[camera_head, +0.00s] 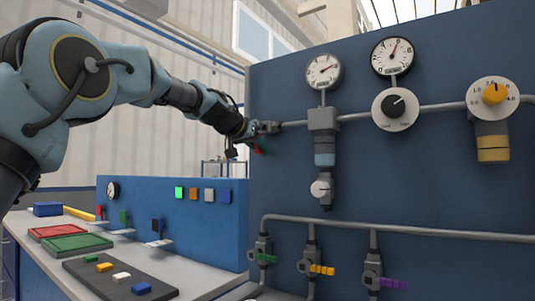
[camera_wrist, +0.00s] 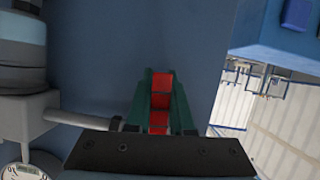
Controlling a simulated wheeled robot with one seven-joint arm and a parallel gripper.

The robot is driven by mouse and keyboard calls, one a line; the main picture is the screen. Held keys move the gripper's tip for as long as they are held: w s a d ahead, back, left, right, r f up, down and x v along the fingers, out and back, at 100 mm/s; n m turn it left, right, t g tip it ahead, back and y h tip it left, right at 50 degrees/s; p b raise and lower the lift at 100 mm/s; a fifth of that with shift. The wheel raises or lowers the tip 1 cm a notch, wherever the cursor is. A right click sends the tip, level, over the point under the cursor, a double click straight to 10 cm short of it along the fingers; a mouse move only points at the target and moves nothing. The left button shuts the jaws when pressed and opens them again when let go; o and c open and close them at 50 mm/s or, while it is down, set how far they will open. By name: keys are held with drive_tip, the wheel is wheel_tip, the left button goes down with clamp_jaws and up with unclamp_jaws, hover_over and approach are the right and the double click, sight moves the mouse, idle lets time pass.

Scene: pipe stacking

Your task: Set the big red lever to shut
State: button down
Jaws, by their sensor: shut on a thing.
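The big red lever (camera_head: 262,147) is at the left end of the upper pipe on the blue panel, mostly hidden by my gripper in the head view. My gripper (camera_head: 254,141) reaches it from the left. In the wrist view the red lever (camera_wrist: 160,92) lies between the two green fingers of my gripper (camera_wrist: 161,82), which are shut on it. In the head view the bit of lever that shows points down and to the right. The valve body behind it is largely hidden, so I cannot tell the exact lever setting.
The upper pipe (camera_head: 445,107) carries gauges (camera_head: 323,71) and dials. Below are small valves with green (camera_head: 267,258), yellow (camera_head: 322,270) and purple (camera_head: 393,284) handles. A lower blue console (camera_head: 172,222) and a bench with red and green trays (camera_head: 78,243) stand at left.

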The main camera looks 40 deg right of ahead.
drive_tip(key=shift+w+f+m+t, duration=0.15)
drive_tip(key=shift+w+m+t, duration=0.15)
drive_tip(key=shift+w+m, duration=0.1)
drive_tip(key=shift+a, duration=0.1)
drive_tip(key=c, duration=0.8)
unclamp_jaws()
drive_tip(key=b+v, duration=0.1)
drive_tip(key=v, duration=0.4)
drive_tip(key=b+v, duration=0.2)
drive_tip(key=v, duration=0.3)
drive_tip(key=shift+s+a+r, duration=0.15)
drive_tip(key=shift+a+r, duration=0.1)
drive_tip(key=shift+r, duration=0.1)
